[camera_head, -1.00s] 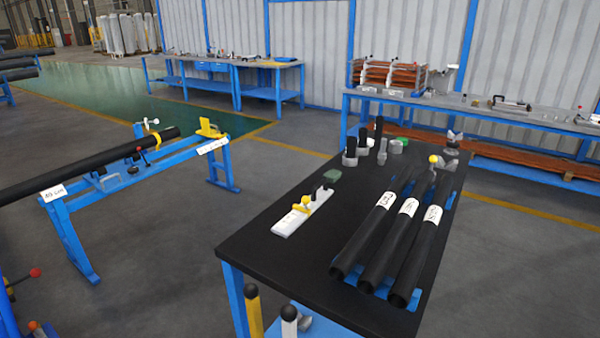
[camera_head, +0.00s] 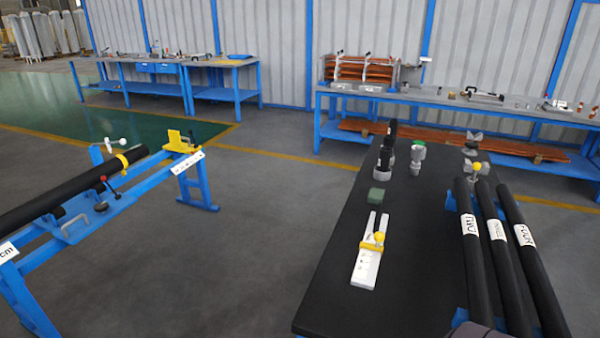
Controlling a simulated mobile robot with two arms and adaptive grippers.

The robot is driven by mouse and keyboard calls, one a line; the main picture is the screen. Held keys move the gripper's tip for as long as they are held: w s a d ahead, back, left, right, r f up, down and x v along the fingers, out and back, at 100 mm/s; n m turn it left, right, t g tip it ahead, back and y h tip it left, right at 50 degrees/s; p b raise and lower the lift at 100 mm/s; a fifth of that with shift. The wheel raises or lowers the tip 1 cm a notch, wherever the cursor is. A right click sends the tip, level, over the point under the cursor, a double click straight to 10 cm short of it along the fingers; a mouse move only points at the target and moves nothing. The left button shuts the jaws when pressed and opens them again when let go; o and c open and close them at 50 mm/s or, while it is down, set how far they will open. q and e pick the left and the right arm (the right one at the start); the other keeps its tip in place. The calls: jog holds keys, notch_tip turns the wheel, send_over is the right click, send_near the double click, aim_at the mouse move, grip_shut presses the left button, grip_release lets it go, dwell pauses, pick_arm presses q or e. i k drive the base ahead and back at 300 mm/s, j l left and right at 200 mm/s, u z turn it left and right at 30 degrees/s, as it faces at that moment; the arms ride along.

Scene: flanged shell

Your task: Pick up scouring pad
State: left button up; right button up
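The scouring pad looks to be the small dark green block (camera_head: 376,196) lying flat on the black-topped table (camera_head: 336,290). It sits just beyond the far end of a white measuring tool with a yellow slide (camera_head: 366,268), with a small gap between them. The black table top is bare to its left and right. Neither of my grippers is in view. A dark grey rounded part at the bottom right edge may be mine; I cannot tell.
Several black pipes with white labels (camera_head: 497,230) lie on blue supports along the table's right side. Grey fittings (camera_head: 418,152) stand near its far end. A blue stand with a long black pipe (camera_head: 70,187) is at left. Open floor (camera_head: 250,230) lies between stand and table.

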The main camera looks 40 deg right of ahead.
aim_at(376, 196)
jog(key=i+z, duration=0.3)
jog(key=i, duration=0.15)
jog(key=i+j+z, duration=0.3)
jog(key=i, duration=0.15)
jog(key=i+z, duration=0.2)
jog(key=z, duration=0.25)
jog(key=i+j+z, duration=0.15)
jog(key=z, duration=0.25)
jog(key=i+j+z, duration=0.15)
jog(key=z, duration=0.3)
jog(key=i+j+z, duration=0.15)
jog(key=z, duration=0.3)
jog(key=i+j+z, duration=0.1)
jog(key=j+z, duration=0.3)
jog(key=l, duration=0.1)
